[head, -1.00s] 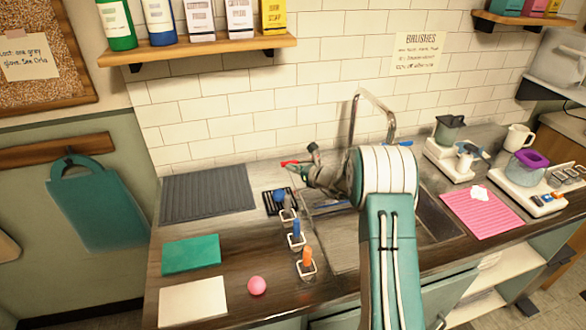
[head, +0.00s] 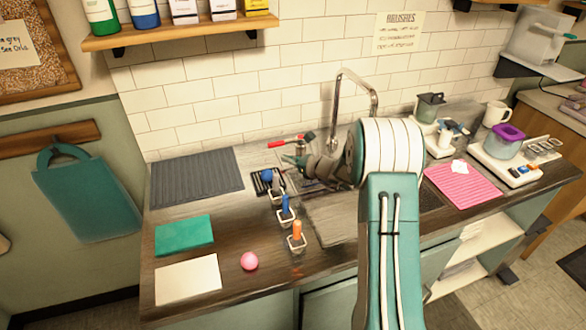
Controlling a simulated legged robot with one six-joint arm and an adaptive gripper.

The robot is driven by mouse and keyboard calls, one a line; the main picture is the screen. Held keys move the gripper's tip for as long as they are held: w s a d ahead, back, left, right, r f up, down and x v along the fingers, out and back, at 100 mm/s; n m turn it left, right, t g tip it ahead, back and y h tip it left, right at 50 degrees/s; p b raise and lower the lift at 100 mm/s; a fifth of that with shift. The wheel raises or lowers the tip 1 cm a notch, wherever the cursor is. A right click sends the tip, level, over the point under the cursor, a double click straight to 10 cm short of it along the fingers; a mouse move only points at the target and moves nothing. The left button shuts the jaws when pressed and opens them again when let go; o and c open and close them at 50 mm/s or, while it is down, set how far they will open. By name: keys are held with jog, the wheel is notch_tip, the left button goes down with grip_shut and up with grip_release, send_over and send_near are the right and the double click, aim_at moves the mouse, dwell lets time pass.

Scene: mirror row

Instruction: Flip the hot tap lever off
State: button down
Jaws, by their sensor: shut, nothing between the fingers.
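The hot tap lever is a red handle (head: 285,142) on the left of the sink tap, pointing left in the head view. My gripper (head: 288,160) is shut and empty, just below the red lever in the picture. I cannot tell whether it touches the lever. The tall chrome spout (head: 341,95) rises behind my arm. The tap's base is hidden by my gripper and wrist.
Brushes in holders, one orange (head: 297,231) and one blue (head: 285,204), stand left of the sink. A grey ribbed mat (head: 196,177), teal block (head: 184,235) and pink ball (head: 249,261) lie on the counter.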

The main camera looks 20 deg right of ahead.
jog(key=s, duration=0.3)
jog(key=s+r, duration=0.1)
jog(key=s, duration=0.1)
jog(key=shift+s+a, duration=0.1)
jog(key=shift+a, duration=0.15)
jog(key=shift+s+a+r, duration=0.1)
jog(key=shift+s+a, duration=0.15)
jog(key=shift+s, duration=0.1)
jog(key=shift+d, duration=0.4)
